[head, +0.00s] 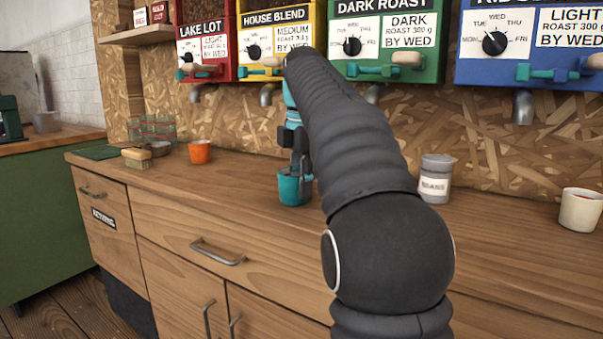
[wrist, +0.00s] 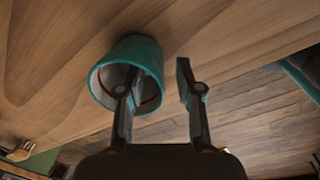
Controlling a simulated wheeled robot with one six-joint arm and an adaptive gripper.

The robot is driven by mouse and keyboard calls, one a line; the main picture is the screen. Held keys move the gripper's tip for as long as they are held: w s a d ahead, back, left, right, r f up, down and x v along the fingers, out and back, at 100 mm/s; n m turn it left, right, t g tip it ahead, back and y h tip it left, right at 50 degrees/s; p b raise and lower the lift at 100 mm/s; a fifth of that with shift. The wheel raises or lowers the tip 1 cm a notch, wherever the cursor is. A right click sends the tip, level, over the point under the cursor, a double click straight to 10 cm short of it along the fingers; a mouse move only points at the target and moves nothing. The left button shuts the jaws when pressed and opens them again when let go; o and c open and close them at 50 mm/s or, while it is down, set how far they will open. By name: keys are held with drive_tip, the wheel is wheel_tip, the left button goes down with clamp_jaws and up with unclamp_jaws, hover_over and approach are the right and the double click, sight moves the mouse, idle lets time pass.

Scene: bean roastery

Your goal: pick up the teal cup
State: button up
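The teal cup (head: 291,188) stands upright on the wooden counter, below the dispensers. It also shows in the wrist view (wrist: 143,52), with its pale inside and a red line in it visible. My gripper (head: 299,166) points down at the cup from above. In the wrist view my gripper (wrist: 157,75) is open. One finger reaches into or over the cup's mouth, and the other is outside its right wall. A gap shows between the outer finger and the wall. My arm hides part of the counter behind the cup in the head view.
An orange cup (head: 200,152), a brush (head: 136,158) and a wire rack (head: 152,129) are at the left. A lidded beans jar (head: 434,180) and a cream cup (head: 580,209) stand at the right. Dispensers (head: 388,40) hang above. The counter near the teal cup is clear.

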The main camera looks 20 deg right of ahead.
drive_tip(key=shift+f, duration=0.25)
clamp_jaws()
drive_tip(key=shift+s+a, duration=0.4)
drive_tip(key=shift+a, duration=0.65)
drive_tip(key=shift+s+a, duration=0.4)
drive_tip(key=shift+a, duration=0.65)
drive_tip(key=shift+s+a, duration=0.4)
drive_tip(key=shift+a, duration=0.65)
drive_tip(key=shift+s+a, duration=0.25)
drive_tip(key=shift+a, duration=0.3)
unclamp_jaws()
